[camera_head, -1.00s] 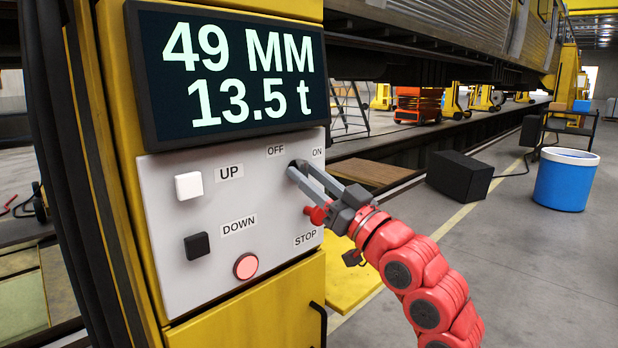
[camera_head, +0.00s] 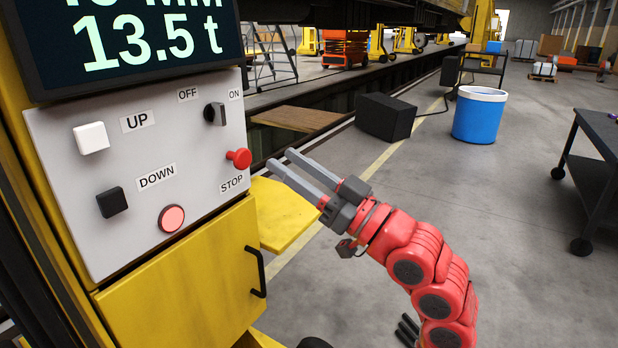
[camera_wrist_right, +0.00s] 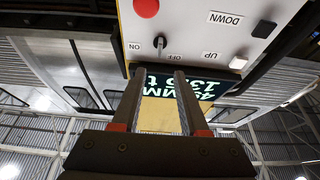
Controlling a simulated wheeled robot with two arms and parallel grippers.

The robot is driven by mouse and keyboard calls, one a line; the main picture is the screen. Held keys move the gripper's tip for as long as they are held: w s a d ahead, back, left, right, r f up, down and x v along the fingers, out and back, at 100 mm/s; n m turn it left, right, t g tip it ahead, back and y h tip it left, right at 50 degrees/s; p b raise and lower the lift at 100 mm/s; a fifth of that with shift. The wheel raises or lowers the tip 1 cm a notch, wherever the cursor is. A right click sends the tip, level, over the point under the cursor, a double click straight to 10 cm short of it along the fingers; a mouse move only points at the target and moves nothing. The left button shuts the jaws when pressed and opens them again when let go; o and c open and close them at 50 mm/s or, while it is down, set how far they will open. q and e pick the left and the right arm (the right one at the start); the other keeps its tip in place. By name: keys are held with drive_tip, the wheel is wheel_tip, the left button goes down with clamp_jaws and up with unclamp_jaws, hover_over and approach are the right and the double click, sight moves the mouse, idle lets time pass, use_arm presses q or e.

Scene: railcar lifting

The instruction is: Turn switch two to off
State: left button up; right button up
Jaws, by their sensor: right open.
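A dark rotary switch (camera_head: 214,113) sits on the light grey control panel (camera_head: 70,150), below and between the OFF label (camera_head: 187,95) and the ON label (camera_head: 236,95). No number is visible by it. It also shows in the right wrist view (camera_wrist_right: 160,43), ahead of the fingertips; which label it points to is hard to tell. My right gripper (camera_head: 281,159) is open and empty, to the right of the panel and apart from the switch. Its two fingers also show in the right wrist view (camera_wrist_right: 159,73). My left gripper is not in view.
The panel also has a white UP button (camera_head: 91,138), a black DOWN button (camera_head: 112,202), a red knob (camera_head: 239,158) near STOP and a round lit red lamp (camera_head: 171,218). A display (camera_head: 130,45) is above; a yellow cabinet handle (camera_head: 256,270) projects below.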

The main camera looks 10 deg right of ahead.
drive_tip(key=shift+v, duration=1.7)
